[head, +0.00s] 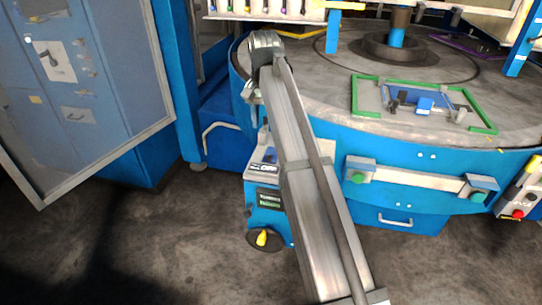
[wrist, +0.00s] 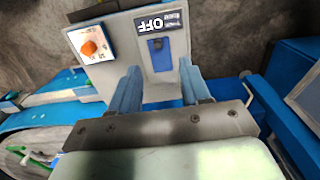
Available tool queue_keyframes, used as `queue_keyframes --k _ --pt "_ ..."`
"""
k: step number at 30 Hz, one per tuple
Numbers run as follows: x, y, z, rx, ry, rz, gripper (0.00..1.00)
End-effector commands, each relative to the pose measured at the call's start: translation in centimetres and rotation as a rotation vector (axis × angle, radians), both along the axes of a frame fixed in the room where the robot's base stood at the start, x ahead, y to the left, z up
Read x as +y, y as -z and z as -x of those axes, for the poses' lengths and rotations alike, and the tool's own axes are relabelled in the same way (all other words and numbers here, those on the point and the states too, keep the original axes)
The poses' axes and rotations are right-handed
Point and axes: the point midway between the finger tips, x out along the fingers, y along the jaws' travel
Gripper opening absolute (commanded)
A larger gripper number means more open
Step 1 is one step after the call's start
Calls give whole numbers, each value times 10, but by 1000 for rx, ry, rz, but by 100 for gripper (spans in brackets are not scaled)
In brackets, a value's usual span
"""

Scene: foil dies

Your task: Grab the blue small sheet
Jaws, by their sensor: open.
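A small blue piece (head: 425,105), possibly the small sheet, sits inside a green frame (head: 370,112) on the round machine table (head: 325,95). A longer blue strip (head: 402,95) lies around it; I cannot tell which one is the sheet. My gripper (wrist: 157,85) is open, its two blue fingers apart with nothing between them. It faces a light grey panel (wrist: 120,72) with an OFF label (wrist: 155,24) and a blue switch (wrist: 158,48). In the head view my gripper is at the table's left edge, mostly hidden by my arm, well left of the green frame.
A blue cabinet (head: 95,80) is at left. The table between gripper and frame looks clear.

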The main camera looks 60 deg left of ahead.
Motion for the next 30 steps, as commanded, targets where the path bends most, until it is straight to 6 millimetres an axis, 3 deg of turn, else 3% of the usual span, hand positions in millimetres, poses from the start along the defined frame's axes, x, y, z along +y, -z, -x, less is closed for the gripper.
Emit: queue_keyframes --k 12,22,30 --pt "-1 66 -1 0 0 1 47" --pt "0 86 -4 0 0 1 47" --pt "0 120 -10 0 0 1 47"
